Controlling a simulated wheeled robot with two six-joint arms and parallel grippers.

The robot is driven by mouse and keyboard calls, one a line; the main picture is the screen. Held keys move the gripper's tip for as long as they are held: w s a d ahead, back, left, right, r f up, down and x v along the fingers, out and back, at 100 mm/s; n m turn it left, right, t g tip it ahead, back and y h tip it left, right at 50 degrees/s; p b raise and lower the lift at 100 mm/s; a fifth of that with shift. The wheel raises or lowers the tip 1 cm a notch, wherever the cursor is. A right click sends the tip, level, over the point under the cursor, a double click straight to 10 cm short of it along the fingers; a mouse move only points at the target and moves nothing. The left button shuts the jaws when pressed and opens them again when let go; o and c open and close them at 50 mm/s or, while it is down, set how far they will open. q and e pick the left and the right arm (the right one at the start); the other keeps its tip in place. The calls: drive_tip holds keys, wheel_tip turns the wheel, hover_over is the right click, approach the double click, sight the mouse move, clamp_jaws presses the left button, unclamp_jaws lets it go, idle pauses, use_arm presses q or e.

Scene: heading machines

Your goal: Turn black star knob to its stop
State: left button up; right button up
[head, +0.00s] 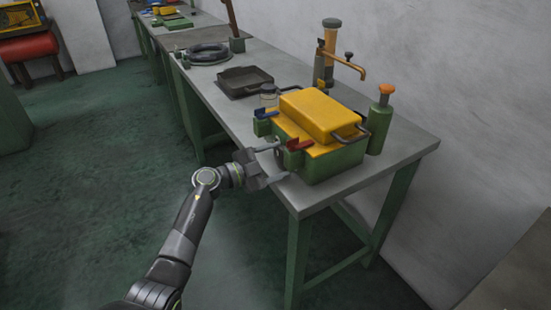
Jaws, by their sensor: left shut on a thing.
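A green machine box (338,165) with a yellow cover (318,115) stands near the front end of the long bench. My left gripper (281,162) reaches in from the left at the box's front-left side, below the red lever. Its fingers are spread around a small dark part there and shut on it. This is where the black star knob sits, but it is mostly hidden and too small to make out its shape or turn. My right gripper is not in view.
A red lever (297,144) and a blue lever (265,113) stick out close above my gripper. A green bottle with an orange top (380,122) stands right of the box. A black tray (243,80) lies behind on the grey bench (221,107).

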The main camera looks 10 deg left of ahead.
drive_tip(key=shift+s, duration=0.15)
use_arm(q)
drive_tip(key=o, duration=1)
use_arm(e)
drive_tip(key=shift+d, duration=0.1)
use_arm(q)
drive_tip(key=shift+f, duration=0.1)
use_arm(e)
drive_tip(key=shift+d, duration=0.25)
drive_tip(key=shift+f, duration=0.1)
